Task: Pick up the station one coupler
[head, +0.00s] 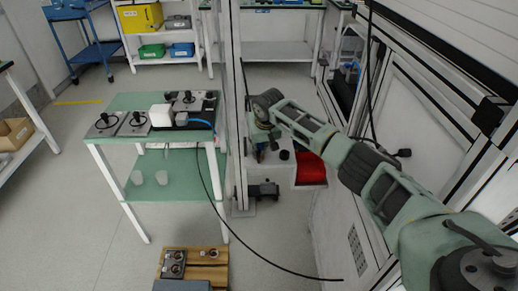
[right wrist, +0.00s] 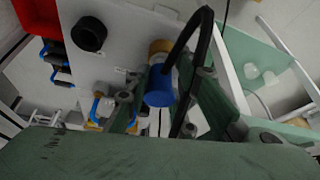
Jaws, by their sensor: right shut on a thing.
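The coupler (right wrist: 160,86) shows in the right wrist view as a blue cylinder with a brass-coloured end and a thick black cable beside it. My right gripper (right wrist: 163,105) is shut on it, with a green finger on either side. In the head view my right gripper (head: 261,137) is at the far end of my arm, by the white station beside the machine frame; the coupler is mostly hidden there. The station label is not readable. My left gripper is in neither view.
A black round knob (right wrist: 88,35) stands on the white station surface near a red bin (head: 311,168). A green-topped table (head: 135,103) with test fixtures stands left of the frame post. A black cable (head: 250,247) crosses the floor.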

